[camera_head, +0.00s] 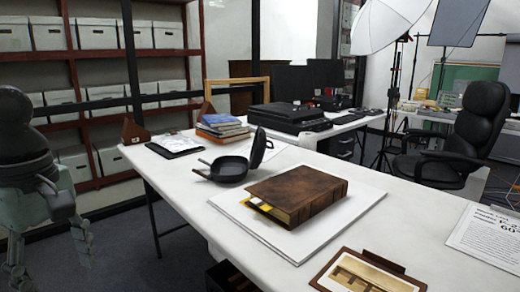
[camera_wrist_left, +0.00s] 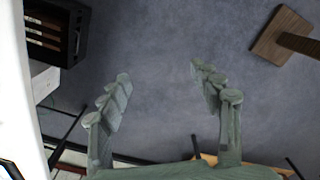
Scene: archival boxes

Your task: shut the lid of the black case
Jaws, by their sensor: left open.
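The black case (camera_head: 228,168) stands open on the white table, behind a large brown book. Its lid (camera_head: 259,147) is raised steeply on the right side of the case. A short dark piece sticks out at the case's left side. My left gripper (camera_head: 50,252) is low at the left, off the table and well apart from the case. In the left wrist view my left gripper (camera_wrist_left: 160,76) is open and empty, with its two fingers spread over the grey floor. The case is not seen in that view. My right gripper is not in view.
The brown book (camera_head: 300,193) lies on a white board in front of the case. Stacked books (camera_head: 220,126) and a clipboard (camera_head: 173,145) lie behind and left. A framed box (camera_head: 366,272) is at the front. The table's left edge is clear.

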